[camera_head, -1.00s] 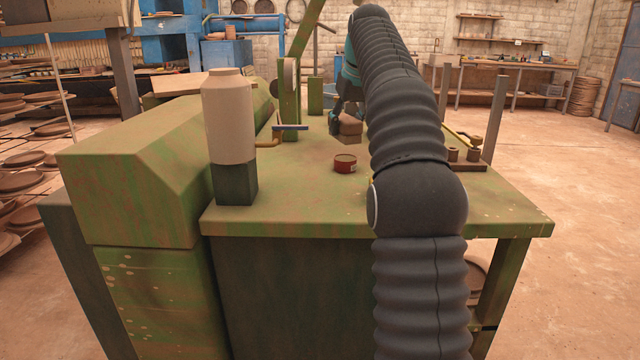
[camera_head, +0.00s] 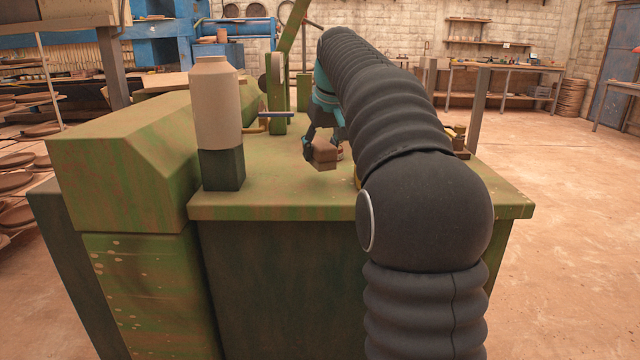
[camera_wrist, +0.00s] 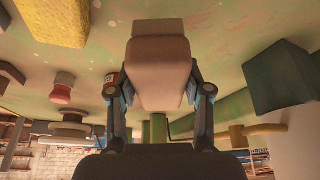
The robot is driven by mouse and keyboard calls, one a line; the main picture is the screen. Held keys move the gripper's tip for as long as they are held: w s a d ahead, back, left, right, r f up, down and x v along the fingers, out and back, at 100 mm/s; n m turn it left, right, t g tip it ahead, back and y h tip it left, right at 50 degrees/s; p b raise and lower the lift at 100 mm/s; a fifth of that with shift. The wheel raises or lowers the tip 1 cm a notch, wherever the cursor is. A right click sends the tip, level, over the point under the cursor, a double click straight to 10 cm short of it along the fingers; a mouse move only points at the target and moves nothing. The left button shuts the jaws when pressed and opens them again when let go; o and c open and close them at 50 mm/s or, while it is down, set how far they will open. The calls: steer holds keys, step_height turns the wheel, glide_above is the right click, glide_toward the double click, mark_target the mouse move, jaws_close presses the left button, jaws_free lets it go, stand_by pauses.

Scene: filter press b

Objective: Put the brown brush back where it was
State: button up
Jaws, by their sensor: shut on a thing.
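My gripper (camera_head: 324,140) is shut on the brown brush (camera_head: 323,157), which it holds over the green bench top, left of my forearm. Whether the brush touches the bench cannot be told.
A beige bottle-like cylinder (camera_head: 217,103) stands on a dark block (camera_head: 221,169) left of the brush. The wrist view shows a yellow sponge-like block (camera_wrist: 58,20) and a red-and-white item (camera_wrist: 63,88). The front bench top (camera_head: 290,200) is clear.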

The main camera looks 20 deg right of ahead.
mark_target(320, 169)
steer(key=shift+s+a+f, duration=0.25)
steer(key=shift+s, duration=0.1)
step_height(320, 169, down, 4)
steer(key=b, duration=0.4)
steer(key=shift+b, duration=0.35)
steer(key=o, duration=1.1)
steer(key=p+v, duration=0.3)
steer(key=v, duration=0.8)
steer(key=shift+w+r, duration=0.1)
steer(key=shift+w, duration=0.05)
steer(key=shift+s+r+p, duration=0.25)
steer(key=shift+r+p, duration=0.1)
steer(key=shift+r, duration=0.1)
